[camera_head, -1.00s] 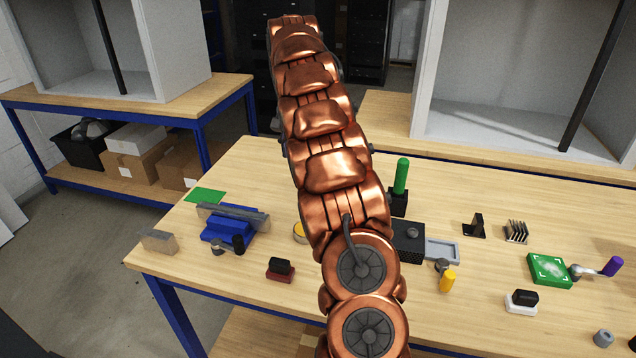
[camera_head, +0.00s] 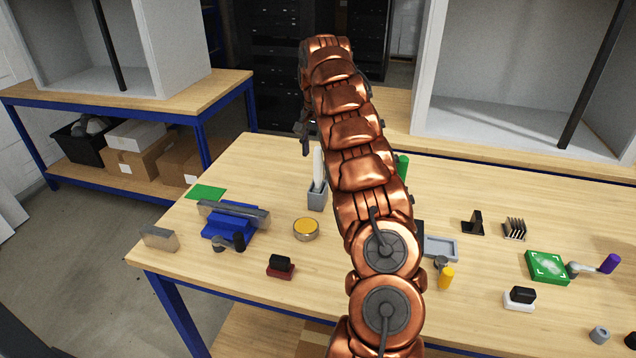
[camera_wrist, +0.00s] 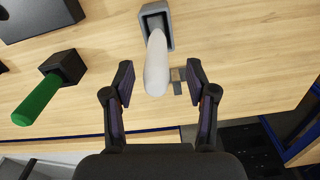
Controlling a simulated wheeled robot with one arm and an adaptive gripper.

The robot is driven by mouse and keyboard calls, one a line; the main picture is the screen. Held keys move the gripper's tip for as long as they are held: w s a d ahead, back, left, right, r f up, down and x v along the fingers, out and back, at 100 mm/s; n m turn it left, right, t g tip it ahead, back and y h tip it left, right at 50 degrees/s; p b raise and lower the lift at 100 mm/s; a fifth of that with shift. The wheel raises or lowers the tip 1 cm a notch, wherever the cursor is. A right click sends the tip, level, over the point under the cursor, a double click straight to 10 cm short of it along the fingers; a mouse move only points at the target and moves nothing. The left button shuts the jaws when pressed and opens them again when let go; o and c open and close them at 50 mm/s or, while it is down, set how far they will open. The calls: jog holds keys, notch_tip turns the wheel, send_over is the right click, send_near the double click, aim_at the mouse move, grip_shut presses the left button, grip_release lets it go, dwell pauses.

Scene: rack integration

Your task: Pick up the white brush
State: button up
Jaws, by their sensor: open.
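The white brush (camera_head: 318,168) stands upright in a small grey holder (camera_head: 316,197) on the wooden table, just left of my arm. In the wrist view the white brush (camera_wrist: 157,66) rises out of the grey holder (camera_wrist: 155,12) toward the camera. My gripper (camera_wrist: 160,80) is open, with one finger on each side of the brush's near end; contact with either finger cannot be seen. In the head view my gripper (camera_head: 304,140) is partly hidden behind my arm, above and beside the brush.
A green-handled tool stands in a black block (camera_wrist: 62,66), left of my gripper in the wrist view. A round yellow-topped tin (camera_head: 306,229) and a blue vise-like fixture (camera_head: 229,222) sit on the table. A grey cabinet (camera_head: 520,80) stands behind at right.

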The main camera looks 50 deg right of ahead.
aim_at(318, 187)
jog(key=shift+s+f+p, duration=0.15)
jog(key=shift+f+p, duration=0.35)
jog(key=shift+f, duration=0.2)
jog(key=shift+s+f+p, duration=0.15)
jog(key=shift+f+p, duration=0.35)
jog(key=shift+f, duration=0.2)
jog(key=shift+w+f+p, duration=0.1)
jog(key=shift+f+p, duration=0.2)
jog(key=shift+f, duration=0.9)
jog(key=shift+c, duration=0.4)
grip_shut()
